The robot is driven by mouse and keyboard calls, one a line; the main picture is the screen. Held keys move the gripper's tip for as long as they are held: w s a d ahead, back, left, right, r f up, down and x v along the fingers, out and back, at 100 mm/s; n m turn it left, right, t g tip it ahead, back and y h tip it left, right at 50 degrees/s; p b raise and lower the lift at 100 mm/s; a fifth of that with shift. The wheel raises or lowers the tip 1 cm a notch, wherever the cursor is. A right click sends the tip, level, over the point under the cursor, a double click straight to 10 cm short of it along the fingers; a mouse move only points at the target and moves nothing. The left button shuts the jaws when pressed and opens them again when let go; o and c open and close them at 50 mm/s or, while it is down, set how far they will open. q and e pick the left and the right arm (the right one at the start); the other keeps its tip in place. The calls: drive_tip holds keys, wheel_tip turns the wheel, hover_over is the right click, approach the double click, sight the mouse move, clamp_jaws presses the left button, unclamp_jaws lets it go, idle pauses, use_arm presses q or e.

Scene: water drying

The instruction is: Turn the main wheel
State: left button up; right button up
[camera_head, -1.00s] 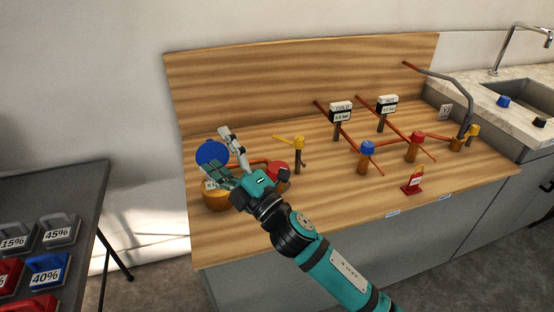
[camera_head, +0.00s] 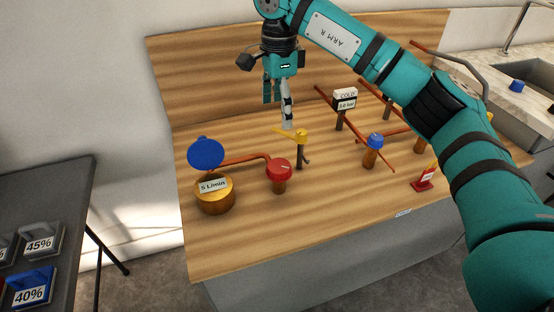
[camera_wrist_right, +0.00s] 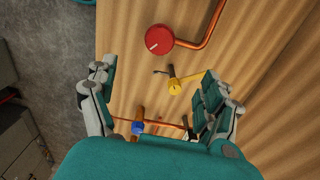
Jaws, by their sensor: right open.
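A red round valve wheel (camera_head: 279,169) sits on a copper pipe on the wooden worktop; it also shows at the top of the right wrist view (camera_wrist_right: 159,39). A yellow lever valve (camera_head: 300,137) stands behind and right of it, and lies between the fingers in the wrist view (camera_wrist_right: 174,88). A blue wheel (camera_head: 375,141) stands further right. No label shows which wheel is the main one. My right gripper (camera_head: 278,110) points down above the worktop, near the yellow lever. My left gripper is out of view.
A brass flow meter (camera_head: 215,195) marked 5 L/min, with its blue lid (camera_head: 206,153) raised, stands left of the red wheel. A COLD gauge (camera_head: 345,97) stands behind. My right arm hides much of the right side. The front left worktop is clear.

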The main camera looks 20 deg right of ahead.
sight(278, 166)
wheel_tip(278, 166, down, 16)
drive_tip(key=shift+a+r+p, duration=0.1)
drive_tip(key=shift+a+p, duration=0.05)
drive_tip(key=shift+p, duration=0.75)
drive_tip(key=shift+f, duration=0.55)
drive_tip(key=c, duration=1.2)
